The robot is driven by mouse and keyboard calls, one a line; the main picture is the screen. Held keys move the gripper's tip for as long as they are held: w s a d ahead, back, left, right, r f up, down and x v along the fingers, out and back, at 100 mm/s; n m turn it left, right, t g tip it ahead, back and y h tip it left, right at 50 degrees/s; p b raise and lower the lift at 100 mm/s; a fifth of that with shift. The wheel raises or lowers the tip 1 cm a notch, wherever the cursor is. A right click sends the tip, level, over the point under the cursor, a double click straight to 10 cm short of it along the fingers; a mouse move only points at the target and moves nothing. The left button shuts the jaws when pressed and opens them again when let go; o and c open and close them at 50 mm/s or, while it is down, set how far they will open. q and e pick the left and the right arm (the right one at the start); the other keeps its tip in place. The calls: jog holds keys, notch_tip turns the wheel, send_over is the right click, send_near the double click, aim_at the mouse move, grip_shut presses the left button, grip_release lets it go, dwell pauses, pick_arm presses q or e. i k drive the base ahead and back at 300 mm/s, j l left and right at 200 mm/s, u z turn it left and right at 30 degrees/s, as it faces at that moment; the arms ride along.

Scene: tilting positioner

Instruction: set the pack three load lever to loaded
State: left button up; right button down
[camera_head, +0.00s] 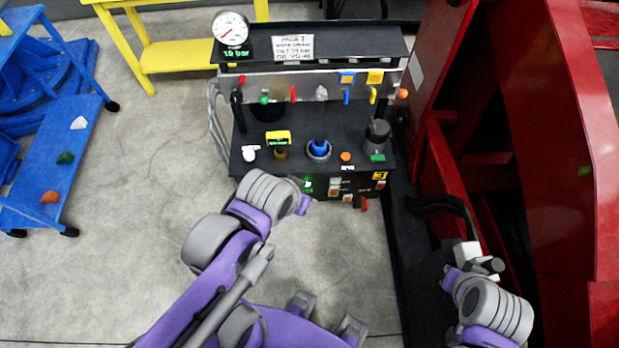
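A black hydraulic station (240,163) stands at the upper middle. A yellow label reading 3 (380,175) is on the right of its front panel. A small red lever (364,204) hangs low on that front, below the label; I cannot read its marking or position. Several coloured levers line the upper panel, among them a red lever (293,94), a blue lever (346,97) and a yellow lever (373,95). My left gripper (304,204) is by the lower front panel, left of the low red lever. My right gripper (480,258) is at lower right, away from the station.
A red machine frame (575,150) stands close on the right. A yellow bench (180,55) stands behind. A round gauge (231,28) sits on the station. Bare floor lies left of my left arm.

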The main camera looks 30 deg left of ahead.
aim_at(263, 99)
jog(key=u, duration=1.4)
jog(key=i+j+u, duration=0.1)
jog(key=i, duration=0.4)
jog(key=i+j+u, duration=0.1)
jog(key=i, duration=0.4)
jog(key=j, duration=0.1)
